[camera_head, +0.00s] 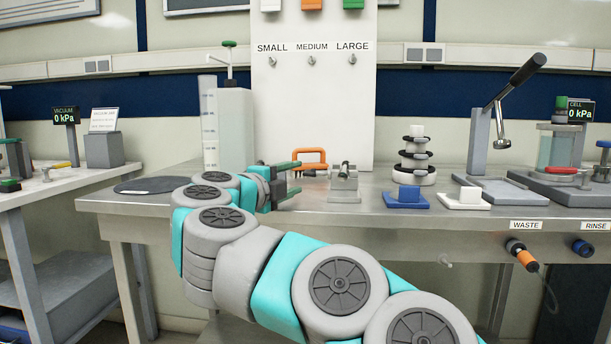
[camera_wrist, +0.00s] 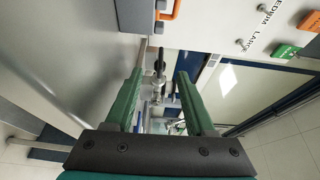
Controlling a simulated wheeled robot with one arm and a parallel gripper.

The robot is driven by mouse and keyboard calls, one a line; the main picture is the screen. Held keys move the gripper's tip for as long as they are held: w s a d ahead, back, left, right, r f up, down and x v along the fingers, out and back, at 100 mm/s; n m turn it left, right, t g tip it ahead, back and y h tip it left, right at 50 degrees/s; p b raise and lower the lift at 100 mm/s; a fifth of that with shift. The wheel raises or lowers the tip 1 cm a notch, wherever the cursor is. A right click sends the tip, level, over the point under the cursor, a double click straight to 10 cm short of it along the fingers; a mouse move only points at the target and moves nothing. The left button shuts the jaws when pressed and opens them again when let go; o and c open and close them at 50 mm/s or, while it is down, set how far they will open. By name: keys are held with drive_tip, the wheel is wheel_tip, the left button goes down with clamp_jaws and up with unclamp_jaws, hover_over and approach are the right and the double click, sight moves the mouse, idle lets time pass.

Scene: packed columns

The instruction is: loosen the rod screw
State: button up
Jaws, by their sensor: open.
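A small grey metal stand (camera_head: 344,185) is on the steel bench, with a short rod or screw with a dark end (camera_head: 345,168) on its top. I take this to be the rod screw, but it is too small to make out its thread or how tight it is. My gripper (camera_head: 297,178) is open and empty, to the left of the stand, its green fingers pointing right toward it. In the wrist view a metal piece with a black end (camera_wrist: 158,76) appears between the green fingertips, beyond them and apart from them.
An orange handle (camera_head: 310,158) is just behind my gripper; it also shows in the wrist view (camera_wrist: 168,10). A white panel (camera_head: 315,110) with hooks rises behind. A stack of black and white rings (camera_head: 414,160) and a blue block (camera_head: 406,198) are right of the stand.

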sight(306, 172)
drive_tip(key=x, duration=0.5)
drive_tip(key=shift+w+d, duration=0.15)
drive_tip(key=shift+w, duration=0.25)
clamp_jaws()
